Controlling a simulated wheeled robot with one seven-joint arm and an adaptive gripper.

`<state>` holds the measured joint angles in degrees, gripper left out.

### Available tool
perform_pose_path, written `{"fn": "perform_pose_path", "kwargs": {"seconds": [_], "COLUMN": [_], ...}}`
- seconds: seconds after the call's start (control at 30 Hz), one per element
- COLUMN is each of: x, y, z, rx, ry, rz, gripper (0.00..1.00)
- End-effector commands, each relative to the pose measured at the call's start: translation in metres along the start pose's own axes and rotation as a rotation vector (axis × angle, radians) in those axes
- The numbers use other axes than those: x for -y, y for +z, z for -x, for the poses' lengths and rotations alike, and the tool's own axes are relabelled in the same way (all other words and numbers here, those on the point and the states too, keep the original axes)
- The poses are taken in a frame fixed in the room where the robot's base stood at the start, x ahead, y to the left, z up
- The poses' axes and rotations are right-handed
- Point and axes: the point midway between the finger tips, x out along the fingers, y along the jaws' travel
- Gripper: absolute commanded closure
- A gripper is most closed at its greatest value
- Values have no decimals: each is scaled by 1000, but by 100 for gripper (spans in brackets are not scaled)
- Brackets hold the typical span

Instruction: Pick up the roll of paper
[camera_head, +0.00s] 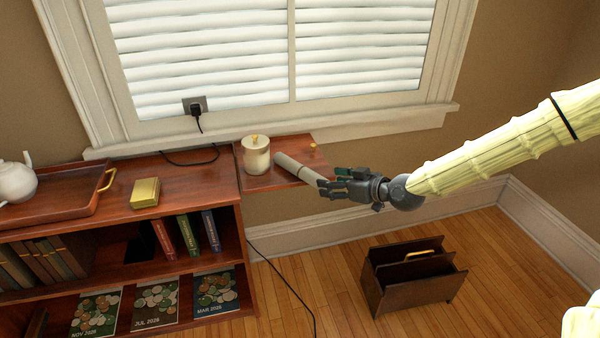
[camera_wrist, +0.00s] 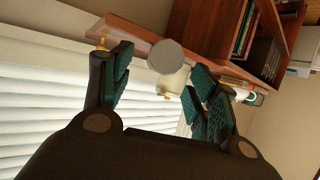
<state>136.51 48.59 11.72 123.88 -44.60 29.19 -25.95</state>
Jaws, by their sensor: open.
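The roll of paper (camera_head: 297,167) is a pale grey-white cylinder lying on the small wooden side shelf, its near end reaching toward my gripper. My gripper (camera_head: 333,182) is open at that near end, by the shelf's front right edge. In the wrist view the roll's round grey end (camera_wrist: 167,56) shows ahead, between the directions of the two spread fingers of my gripper (camera_wrist: 160,78). I cannot tell whether the fingertips overlap the roll's end. Nothing is held.
A cream lidded jar (camera_head: 256,155) stands close left of the roll. A small yellow object (camera_head: 313,145) lies right of it on the shelf (camera_head: 264,182). A gold box (camera_head: 145,193) and tray (camera_head: 62,207) are further left. A wooden rack (camera_head: 412,276) stands on the floor.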

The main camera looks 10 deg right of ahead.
Motion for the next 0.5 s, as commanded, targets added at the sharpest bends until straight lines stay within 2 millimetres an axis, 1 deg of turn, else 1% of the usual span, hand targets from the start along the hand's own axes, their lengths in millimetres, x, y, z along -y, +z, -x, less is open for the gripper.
{"fn": "perform_pose_path", "kwargs": {"seconds": [0.17,0.5], "x": [1,2], "y": [1,3], "z": [-8,-43], "rx": [1,2], "ry": [-1,0], "rz": [0,0], "gripper": [40,40]}}
